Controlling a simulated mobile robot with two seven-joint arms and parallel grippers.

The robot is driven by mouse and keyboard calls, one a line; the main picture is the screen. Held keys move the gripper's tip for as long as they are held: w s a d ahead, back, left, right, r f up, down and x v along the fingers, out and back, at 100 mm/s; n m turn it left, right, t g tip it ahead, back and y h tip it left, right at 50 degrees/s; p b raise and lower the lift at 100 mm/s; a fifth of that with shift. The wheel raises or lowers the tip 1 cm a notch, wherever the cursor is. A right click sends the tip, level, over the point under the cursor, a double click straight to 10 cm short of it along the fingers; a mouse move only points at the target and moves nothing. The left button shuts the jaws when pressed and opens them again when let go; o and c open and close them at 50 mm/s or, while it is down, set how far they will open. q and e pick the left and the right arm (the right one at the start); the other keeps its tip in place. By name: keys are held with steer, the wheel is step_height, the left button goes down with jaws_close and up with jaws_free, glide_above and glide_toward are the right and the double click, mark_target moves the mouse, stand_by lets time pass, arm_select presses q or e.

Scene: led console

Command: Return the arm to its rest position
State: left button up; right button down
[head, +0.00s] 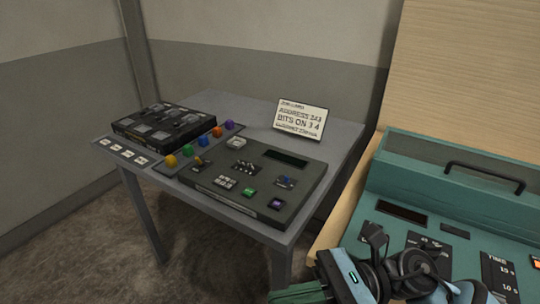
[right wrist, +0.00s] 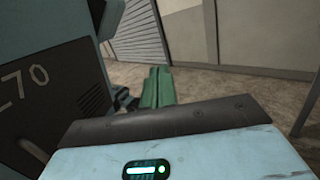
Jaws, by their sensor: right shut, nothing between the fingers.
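My right gripper (head: 292,293) is at the bottom of the head view, with green fingers on a light blue wrist. It points left, beside the teal case and in front of the table. In the right wrist view its green fingers (right wrist: 157,87) lie together, shut, with nothing seen between them. My left gripper is in neither view. The dark console (head: 250,178), with its keys, small display and coloured buttons, lies on the grey table (head: 240,108). The right gripper is apart from it.
A white card (head: 301,117) reading "ADDRESS" and "BITS ON" stands at the table's back. A black panel unit (head: 163,128) and a row of coloured knobs (head: 201,141) are at left. The teal case (head: 455,190) with a black handle fills the right. Floor is open at lower left.

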steer(key=w+d+f+m+t+y, duration=0.1)
steer(key=w+d+f+m+t, duration=0.15)
steer(key=m+t, duration=0.7)
steer(key=w+d+f+m+t, duration=0.1)
steer(key=w+m+t, duration=0.4)
steer(key=m, duration=0.8)
steer(key=d+f+m+t+h, duration=0.35)
steer(key=f+m+h, duration=0.2)
steer(key=m, duration=0.25)
steer(key=d+f+m+t+h, duration=0.35)
steer(key=f+m+h, duration=0.2)
steer(key=m, duration=0.25)
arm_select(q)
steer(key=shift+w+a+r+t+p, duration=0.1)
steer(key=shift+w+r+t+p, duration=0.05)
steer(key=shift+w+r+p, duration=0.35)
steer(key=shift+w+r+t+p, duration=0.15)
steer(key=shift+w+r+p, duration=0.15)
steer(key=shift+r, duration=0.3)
arm_select(e)
steer(key=s+d+f+m+g+h, duration=0.3)
steer(key=s+f+m+g, duration=0.1)
steer(key=s+f+m, duration=0.4)
steer(key=s+d+f+m+g+h, duration=0.4)
steer(key=s+f+m, duration=0.3)
steer(key=s+f, duration=0.5)
step_height(320, 180, down, 3)
steer(key=shift+s+f+m, duration=0.1)
steer(key=shift+s+m, duration=0.15)
steer(key=shift+m, duration=0.1)
